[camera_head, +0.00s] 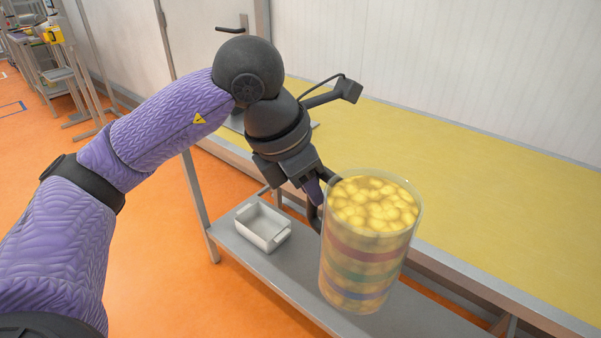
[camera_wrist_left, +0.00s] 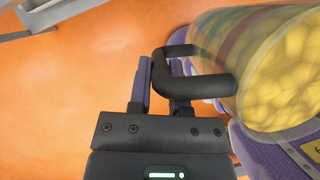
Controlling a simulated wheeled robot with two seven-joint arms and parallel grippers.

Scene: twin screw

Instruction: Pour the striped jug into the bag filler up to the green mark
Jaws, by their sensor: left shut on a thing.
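The striped jug (camera_head: 366,245) is clear, with red, green and blue bands, and is filled nearly to its rim with yellow rounded pieces. It is close to upright in the head view, in front of the yellow-topped table. My left gripper (camera_head: 318,194) is shut on the jug's dark handle, on the jug's left side. In the left wrist view the handle (camera_wrist_left: 205,85) passes between the fingers of my left gripper (camera_wrist_left: 162,88), and the jug (camera_wrist_left: 232,45) is at the upper right. I cannot make out the bag filler or a green mark on it. My right gripper is not in view.
The yellow tabletop (camera_head: 480,195) is bare where it shows. A white tray (camera_head: 262,226) stands on the grey lower shelf (camera_head: 290,272), left of the jug. A white wall (camera_head: 440,60) is behind the table. Orange floor is open at left.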

